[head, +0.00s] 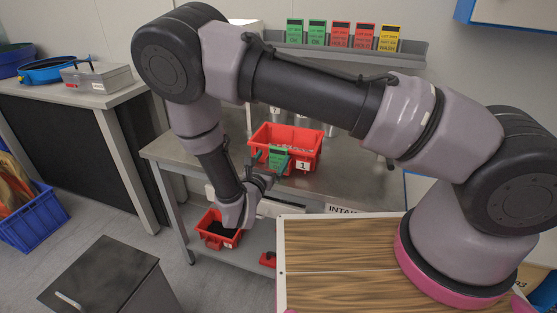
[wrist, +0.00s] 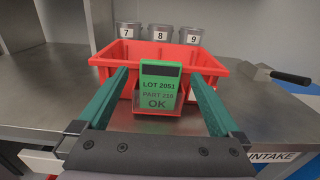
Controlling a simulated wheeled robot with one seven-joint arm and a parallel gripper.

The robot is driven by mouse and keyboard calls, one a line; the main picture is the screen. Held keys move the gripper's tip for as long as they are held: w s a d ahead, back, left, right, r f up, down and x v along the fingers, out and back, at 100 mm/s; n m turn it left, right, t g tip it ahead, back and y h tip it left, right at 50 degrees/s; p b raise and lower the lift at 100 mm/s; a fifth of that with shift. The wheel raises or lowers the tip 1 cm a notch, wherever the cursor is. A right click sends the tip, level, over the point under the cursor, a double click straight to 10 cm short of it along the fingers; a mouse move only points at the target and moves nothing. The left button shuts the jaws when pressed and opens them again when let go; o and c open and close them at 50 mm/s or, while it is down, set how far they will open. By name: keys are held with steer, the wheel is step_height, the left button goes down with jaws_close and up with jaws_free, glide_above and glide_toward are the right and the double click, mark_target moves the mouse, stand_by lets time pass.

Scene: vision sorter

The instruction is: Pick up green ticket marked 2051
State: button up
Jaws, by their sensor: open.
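The green ticket (wrist: 158,87) reads "LOT 2051", "PART 258" and "OK" in the wrist view. It stands upright in a clear holder at the near side of a red bin (wrist: 206,64). In the head view the ticket (head: 278,157) shows at the front of the red bin (head: 313,155) labelled 1. My gripper (wrist: 160,91) is open, with one green finger on each side of the ticket. There is a gap between each finger and the ticket in the wrist view. My gripper also shows in the head view (head: 268,165), close to the bin's front.
Grey cups (wrist: 160,34) numbered 7, 8 and 9 stand behind the bin on the metal table (wrist: 48,84). A dark-handled tool (wrist: 283,75) lies to the right. Several green, red and yellow tickets stand on a wall rack (head: 340,45). Another red bin (head: 217,229) sits on the lower shelf.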

mark_target(277, 151)
steer(key=x, duration=0.3)
steer(key=shift+w+d+f, duration=0.2)
steer(key=shift+w+f, duration=0.05)
steer(key=c, duration=1.2)
steer(key=shift+r, duration=0.15)
